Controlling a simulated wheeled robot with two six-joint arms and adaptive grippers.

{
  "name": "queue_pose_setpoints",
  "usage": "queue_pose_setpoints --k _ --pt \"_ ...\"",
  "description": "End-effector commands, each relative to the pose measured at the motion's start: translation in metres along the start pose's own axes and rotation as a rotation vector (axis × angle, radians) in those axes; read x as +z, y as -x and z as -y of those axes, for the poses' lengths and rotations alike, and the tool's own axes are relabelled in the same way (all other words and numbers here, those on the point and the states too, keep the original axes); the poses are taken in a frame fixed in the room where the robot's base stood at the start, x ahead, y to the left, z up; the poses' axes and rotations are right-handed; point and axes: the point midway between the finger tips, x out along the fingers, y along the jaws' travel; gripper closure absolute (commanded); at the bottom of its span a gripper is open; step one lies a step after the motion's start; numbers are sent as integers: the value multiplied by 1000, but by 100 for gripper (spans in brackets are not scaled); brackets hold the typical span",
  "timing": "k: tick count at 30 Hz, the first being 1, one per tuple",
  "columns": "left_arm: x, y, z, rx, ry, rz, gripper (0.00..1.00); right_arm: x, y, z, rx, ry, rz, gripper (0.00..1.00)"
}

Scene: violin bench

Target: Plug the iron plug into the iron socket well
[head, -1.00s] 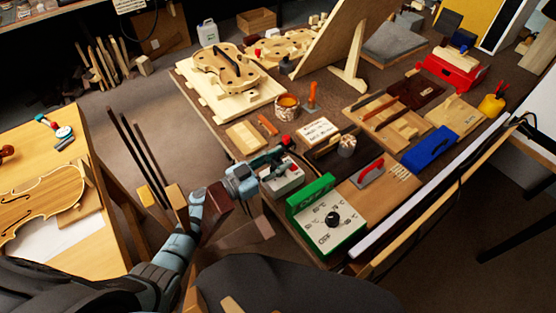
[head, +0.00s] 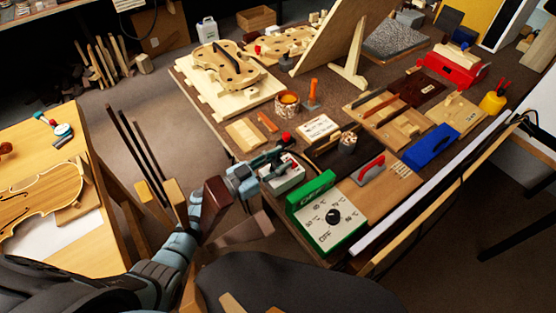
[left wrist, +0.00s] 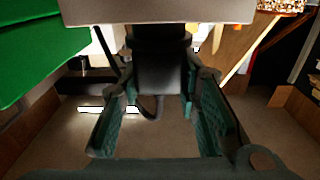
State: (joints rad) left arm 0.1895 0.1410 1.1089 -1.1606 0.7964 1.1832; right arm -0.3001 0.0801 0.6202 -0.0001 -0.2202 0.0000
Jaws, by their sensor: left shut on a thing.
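My left gripper (head: 272,161) is at the near left edge of the bench, against a pale box with a red knob (head: 286,177), beside the green-and-white temperature unit. In the left wrist view, my left gripper (left wrist: 160,75) has its teal fingers shut on a dark plug (left wrist: 160,66), with a dark cord below it. The plug's far end meets the underside or face of a pale box (left wrist: 155,11). The socket well itself is hidden, so I cannot tell how deep the plug sits. My right gripper is not in view.
The green-and-white temperature unit (head: 333,219) stands just right of the gripper. A black tray (head: 333,150), a red-handled tool (head: 371,169) and a blue block (head: 431,147) lie behind it. A glue pot (head: 287,106) is farther back. Floor shows left of the bench.

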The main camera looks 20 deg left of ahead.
Motion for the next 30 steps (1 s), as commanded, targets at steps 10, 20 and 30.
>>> queue_pose_setpoints --k 10,20,30 --pt "9 0 0 0 1 -1 94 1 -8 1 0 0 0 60" --pt "14 0 0 0 0 0 67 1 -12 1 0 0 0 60" --pt "14 0 0 0 0 0 47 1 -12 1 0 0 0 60"
